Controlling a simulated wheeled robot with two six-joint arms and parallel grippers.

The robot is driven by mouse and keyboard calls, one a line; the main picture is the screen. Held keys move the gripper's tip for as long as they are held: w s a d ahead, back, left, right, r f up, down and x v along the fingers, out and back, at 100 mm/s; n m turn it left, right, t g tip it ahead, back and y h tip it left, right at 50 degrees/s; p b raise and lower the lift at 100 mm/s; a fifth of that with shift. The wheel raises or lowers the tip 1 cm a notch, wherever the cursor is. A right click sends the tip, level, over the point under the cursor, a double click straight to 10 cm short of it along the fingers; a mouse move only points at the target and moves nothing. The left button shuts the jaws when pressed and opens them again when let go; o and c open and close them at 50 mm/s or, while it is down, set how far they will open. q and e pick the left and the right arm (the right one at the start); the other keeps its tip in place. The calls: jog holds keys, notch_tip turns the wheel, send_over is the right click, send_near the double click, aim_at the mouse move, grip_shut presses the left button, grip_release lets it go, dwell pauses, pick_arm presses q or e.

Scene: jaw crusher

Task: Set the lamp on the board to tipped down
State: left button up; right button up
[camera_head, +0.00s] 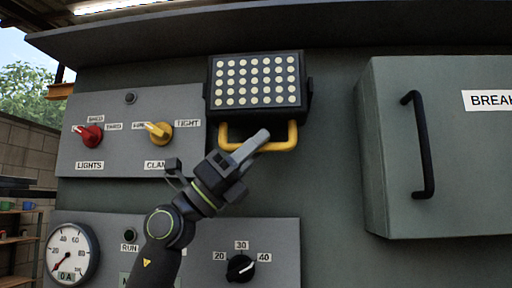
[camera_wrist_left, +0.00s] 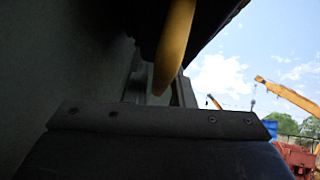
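The lamp (camera_head: 255,82) is a black panel with rows of pale round lights, held in a dark bracket high on the grey board. Its face points outward toward me, and its dark underside shows. A yellow U-shaped handle (camera_head: 283,144) hangs under it; the handle also shows in the left wrist view (camera_wrist_left: 175,42). My left gripper (camera_head: 254,141) is at the handle's crossbar, coming from below left. In the wrist view the yellow bar runs between its fingers, with little or no gap. The far finger is mostly hidden in the head view. My right gripper is not in view.
Left of the lamp is a panel with a red lights knob (camera_head: 88,134) and a yellow clamp knob (camera_head: 158,132). Below are a gauge (camera_head: 71,254) and a black dial (camera_head: 240,268). A grey cabinet with a black handle (camera_head: 420,145) juts out at right.

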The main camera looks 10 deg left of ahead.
pick_arm(q)
grip_shut()
jog(key=shift+w+r, duration=0.1)
jog(key=shift+w, duration=0.45)
jog(key=shift+o, duration=1.9)
grip_release()
jog(key=shift+w, duration=0.15)
jog(key=b+v, duration=0.7)
jog(key=v, duration=1)
jog(key=shift+a, duration=0.25)
jog(key=shift+c, duration=0.2)
